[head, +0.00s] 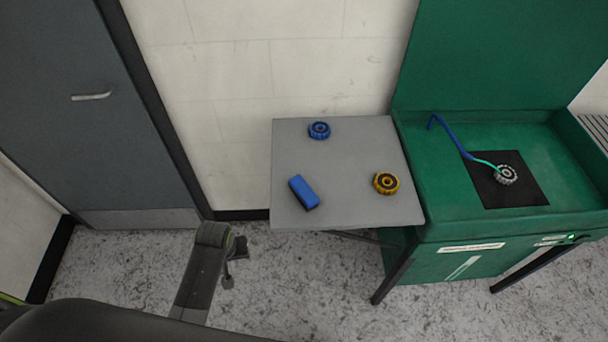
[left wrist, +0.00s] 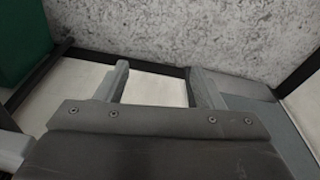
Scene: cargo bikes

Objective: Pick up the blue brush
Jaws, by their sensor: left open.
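The blue brush (head: 304,192) is a small block with a blue top and a dark underside. It lies at a slant near the front left of the grey side table (head: 345,205) in the head view. My left gripper (head: 229,284) hangs over the floor, left of the table and apart from the brush. In the left wrist view my left gripper (left wrist: 160,88) has its two fingers spread with nothing between them. The brush does not show in the left wrist view. My right gripper is in neither view.
A blue ring-shaped part (head: 319,130) and a yellow one (head: 386,183) lie on the table. To the right, a green washing station (head: 460,225) holds a silver ring part (head: 505,175) on a black mat and a blue-green hose (head: 452,137). A grey door (head: 80,130) is at left.

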